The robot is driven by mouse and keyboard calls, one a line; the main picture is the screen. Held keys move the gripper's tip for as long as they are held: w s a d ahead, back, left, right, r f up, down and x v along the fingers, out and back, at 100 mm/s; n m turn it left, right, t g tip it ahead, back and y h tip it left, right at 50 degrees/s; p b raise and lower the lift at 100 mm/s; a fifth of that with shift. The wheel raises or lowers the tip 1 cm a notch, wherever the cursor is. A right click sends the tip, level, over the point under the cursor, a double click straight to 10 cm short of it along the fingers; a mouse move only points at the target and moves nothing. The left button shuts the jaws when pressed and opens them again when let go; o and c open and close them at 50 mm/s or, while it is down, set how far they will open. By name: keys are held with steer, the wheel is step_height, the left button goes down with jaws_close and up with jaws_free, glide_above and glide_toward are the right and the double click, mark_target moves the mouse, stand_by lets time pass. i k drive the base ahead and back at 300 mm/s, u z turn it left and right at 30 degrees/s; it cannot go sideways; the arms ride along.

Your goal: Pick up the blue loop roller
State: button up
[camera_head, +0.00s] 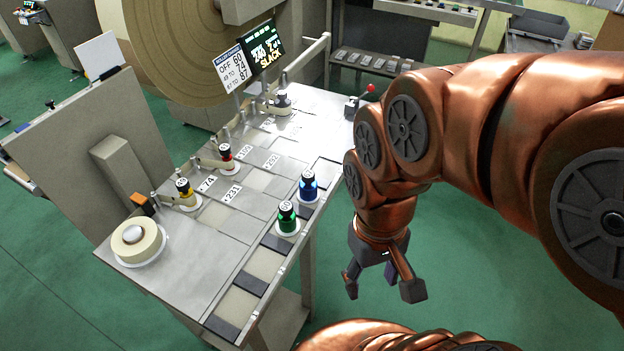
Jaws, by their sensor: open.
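The blue loop roller (308,187) stands upright on a pale round base near the right edge of the grey work table (216,250). My gripper (382,286) hangs to the right of the table and in front of the blue roller, apart from it. Its fingers are spread and empty, pointing down over the green floor. A green roller (287,217) stands close to the blue one, to its lower left.
A yellow roller (186,192), a red roller (226,157) and a white-based roller (282,101) stand along the table's far side. A tape roll (138,241) lies at the left corner. A sign (238,67) and display (264,47) rise behind.

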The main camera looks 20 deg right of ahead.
mark_target(308, 193)
steer(key=z, duration=0.45)
steer(key=k, duration=0.6)
steer(key=u, duration=1.35)
steer(key=i, duration=0.5)
steer(key=u, duration=0.05)
